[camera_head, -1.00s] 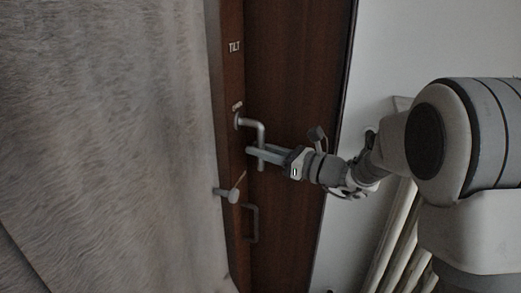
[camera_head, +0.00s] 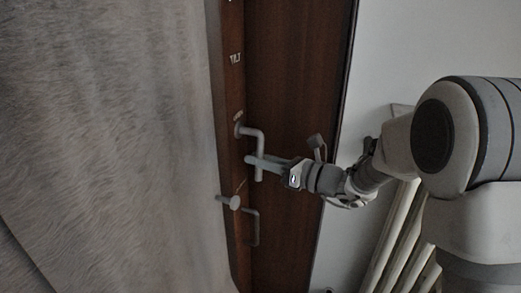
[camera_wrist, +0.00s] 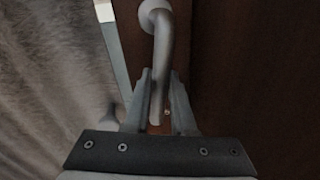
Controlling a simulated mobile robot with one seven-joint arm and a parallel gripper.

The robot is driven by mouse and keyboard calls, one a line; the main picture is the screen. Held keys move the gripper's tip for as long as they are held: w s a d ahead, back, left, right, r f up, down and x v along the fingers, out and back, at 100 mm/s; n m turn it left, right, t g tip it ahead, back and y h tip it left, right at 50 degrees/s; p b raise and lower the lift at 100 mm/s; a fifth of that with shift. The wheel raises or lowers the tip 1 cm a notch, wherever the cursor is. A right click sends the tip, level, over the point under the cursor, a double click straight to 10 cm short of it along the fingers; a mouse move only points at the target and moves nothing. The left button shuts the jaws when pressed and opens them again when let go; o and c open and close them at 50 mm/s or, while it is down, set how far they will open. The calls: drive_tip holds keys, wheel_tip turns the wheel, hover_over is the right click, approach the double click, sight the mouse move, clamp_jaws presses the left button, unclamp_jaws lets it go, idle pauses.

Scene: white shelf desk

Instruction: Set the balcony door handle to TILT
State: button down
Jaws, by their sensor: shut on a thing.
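The balcony door handle (camera_head: 258,137) is a grey lever on the brown door's edge strip. It comes out from its round base and bends so that its grip points down in the head view. My gripper (camera_head: 256,162) reaches in from the right and is shut on the lower part of that grip. In the wrist view the handle (camera_wrist: 163,50) runs from its base at the top down between my two fingers (camera_wrist: 163,100). The TILT label (camera_head: 235,58) is on the strip above the handle. A second, blurred label sits just above the handle base.
A grey knob (camera_head: 234,202) and a lower bracket-like handle (camera_head: 252,228) stick out below the handle. A grey, fur-textured surface (camera_head: 110,130) fills the left side. A white radiator (camera_head: 395,240) stands at the lower right against a pale wall (camera_head: 420,40).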

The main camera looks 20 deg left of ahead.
sight(251, 132)
drive_tip(key=s+m+p, duration=0.1)
drive_tip(key=p, duration=0.2)
drive_tip(key=s+r+m+p, duration=0.1)
drive_tip(key=m+p, duration=0.1)
drive_tip(key=p, duration=0.1)
drive_tip(key=s+r+m+g+p, duration=0.1)
drive_tip(key=m+p, duration=0.1)
drive_tip(key=p, duration=0.1)
drive_tip(key=shift+a+r+h, duration=0.1)
drive_tip(key=shift+h, duration=0.3)
drive_tip(key=s+r+m+p, duration=0.1)
drive_tip(key=m+p, duration=0.1)
drive_tip(key=p, duration=0.3)
drive_tip(key=shift+s+a+r+m+g+p, duration=0.1)
drive_tip(key=shift+r+m+g+p, duration=0.75)
drive_tip(key=shift+m+p, duration=1.35)
drive_tip(key=shift+s+d+r+m+g+p, duration=0.15)
drive_tip(key=shift+r+m+g+p, duration=0.35)
drive_tip(key=shift+r+m+p, duration=1.65)
drive_tip(key=shift+s+a+r+m+g+p, duration=0.15)
drive_tip(key=shift+m+g+p, duration=0.8)
drive_tip(key=shift+p, duration=2.25)
drive_tip(key=shift+w+m+t, duration=0.1)
drive_tip(key=shift+m+t, duration=0.2)
drive_tip(key=shift+m, duration=0.1)
drive_tip(key=c, duration=0.8)
unclamp_jaws()
